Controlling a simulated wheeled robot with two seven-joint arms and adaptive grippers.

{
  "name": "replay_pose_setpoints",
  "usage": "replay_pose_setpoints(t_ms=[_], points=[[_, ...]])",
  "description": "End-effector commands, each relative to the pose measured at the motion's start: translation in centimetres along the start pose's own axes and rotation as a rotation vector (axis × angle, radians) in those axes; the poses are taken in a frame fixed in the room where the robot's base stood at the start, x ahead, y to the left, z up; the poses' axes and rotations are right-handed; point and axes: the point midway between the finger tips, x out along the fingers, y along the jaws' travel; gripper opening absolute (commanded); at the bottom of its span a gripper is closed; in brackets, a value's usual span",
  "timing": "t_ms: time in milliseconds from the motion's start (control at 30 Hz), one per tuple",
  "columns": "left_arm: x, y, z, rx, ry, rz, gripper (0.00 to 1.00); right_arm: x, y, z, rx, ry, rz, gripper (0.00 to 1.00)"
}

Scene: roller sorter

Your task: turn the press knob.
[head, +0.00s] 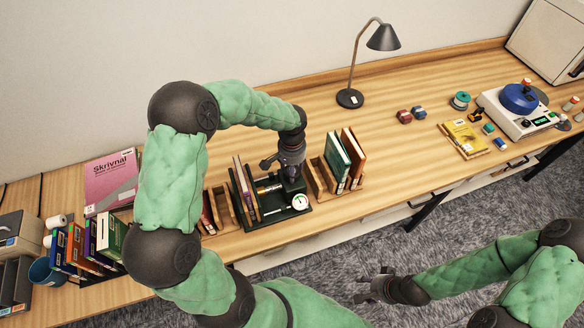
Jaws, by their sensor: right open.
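The press (264,219) stands on the bench, with a dark green base, a brass-coloured cylinder (267,188) and a white dial (299,202). Thin books stand upright at its left side. My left gripper (289,174) is over the press, pointing down, close to its back right part. I cannot make out the press knob; the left gripper and wrist cover that part. Whether the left fingers touch anything is hidden. My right gripper (368,287) is open and empty, out over the carpet in front of the bench.
A wooden rack with green and brown books (345,160) stands close right of the press. More books (85,247) and a pink book (110,181) are at left. A black lamp (351,97) stands behind.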

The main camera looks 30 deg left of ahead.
Motion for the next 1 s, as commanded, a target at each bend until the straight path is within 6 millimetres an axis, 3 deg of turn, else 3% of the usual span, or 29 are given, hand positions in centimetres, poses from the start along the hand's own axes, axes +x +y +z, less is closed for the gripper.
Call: replay_pose_setpoints(t_ms=[300, 800, 833, 900, 1000], points=[[0.01, -0.02, -0.01, 0.118, 0.0, -0.001, 0.22, -0.21, -0.07, 0.01, 0.0, 0.0, 0.0, 0.52], [0.03, -0.02, -0.01, 0.136, 0.0, -0.001, 0.22, -0.22, -0.08, 0.01, 0.0, 0.0, 0.0, 0.52], [0.03, -0.02, -0.01, 0.136, 0.0, -0.001, 0.63, -0.22, -0.08, 0.01, 0.0, 0.0, 0.0, 0.52], [0.02, -0.02, -0.01, 0.135, 0.0, -0.001, 0.79, -0.22, -0.08, 0.01, 0.0, 0.0, 0.0, 0.52], [0.02, -0.02, -0.01, 0.135, 0.0, -0.001, 0.79, -0.22, -0.08, 0.01, 0.0, 0.0, 0.0, 0.52]])
